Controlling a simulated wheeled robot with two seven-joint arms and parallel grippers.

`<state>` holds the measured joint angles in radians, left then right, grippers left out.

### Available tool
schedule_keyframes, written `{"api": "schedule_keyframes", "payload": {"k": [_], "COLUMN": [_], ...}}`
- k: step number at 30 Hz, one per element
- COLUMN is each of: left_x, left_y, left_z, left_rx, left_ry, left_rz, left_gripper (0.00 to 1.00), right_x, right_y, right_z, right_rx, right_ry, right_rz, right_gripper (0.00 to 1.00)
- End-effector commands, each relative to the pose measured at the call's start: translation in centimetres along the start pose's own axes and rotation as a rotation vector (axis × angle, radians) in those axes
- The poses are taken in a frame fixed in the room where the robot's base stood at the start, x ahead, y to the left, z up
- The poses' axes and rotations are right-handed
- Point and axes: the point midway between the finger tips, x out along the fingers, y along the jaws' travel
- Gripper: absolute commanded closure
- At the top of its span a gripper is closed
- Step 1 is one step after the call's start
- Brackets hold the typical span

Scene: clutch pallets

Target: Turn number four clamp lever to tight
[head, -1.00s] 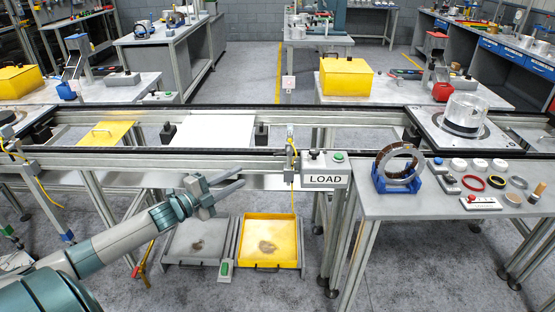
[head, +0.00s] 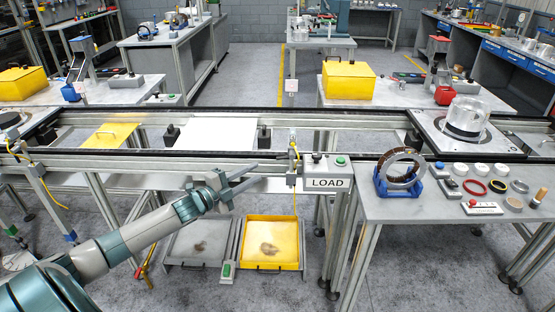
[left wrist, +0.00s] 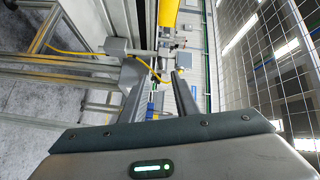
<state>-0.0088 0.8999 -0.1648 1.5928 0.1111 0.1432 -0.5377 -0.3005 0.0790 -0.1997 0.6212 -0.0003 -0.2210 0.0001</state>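My left gripper (head: 252,177) is open and empty, in front of the conveyor's near rail, left of the LOAD box. In the left wrist view its two fingers (left wrist: 160,92) stand apart with nothing between them. Part of another pallet (head: 42,112) shows at the left edge. I cannot make out a number four clamp lever in either view. My right gripper is not in view.
The conveyor rail (head: 200,153) runs across in front of me. The LOAD box (head: 327,183) and a thin post with a yellow cable (head: 293,160) stand right of the gripper. A side table (head: 400,208) holds a blue-cradled ring and small parts. Two trays lie below.

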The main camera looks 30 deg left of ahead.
Motion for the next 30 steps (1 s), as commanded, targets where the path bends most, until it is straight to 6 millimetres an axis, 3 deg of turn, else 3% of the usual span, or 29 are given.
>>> {"api": "schedule_keyframes", "payload": {"k": [21, 30], "left_x": [8.9, 11.4], "left_y": [-0.3, -0.1], "left_z": [-0.1, 0.0], "left_rx": [0.0, 0.0], "left_ry": [0.0, -0.001], "left_rz": [-0.001, 0.0], "left_gripper": [0.72, 0.72], "right_x": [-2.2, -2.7], "right_y": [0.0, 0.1], "right_z": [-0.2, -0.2], "right_rx": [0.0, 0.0], "right_ry": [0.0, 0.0], "right_rz": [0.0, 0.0], "right_gripper": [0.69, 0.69]}}
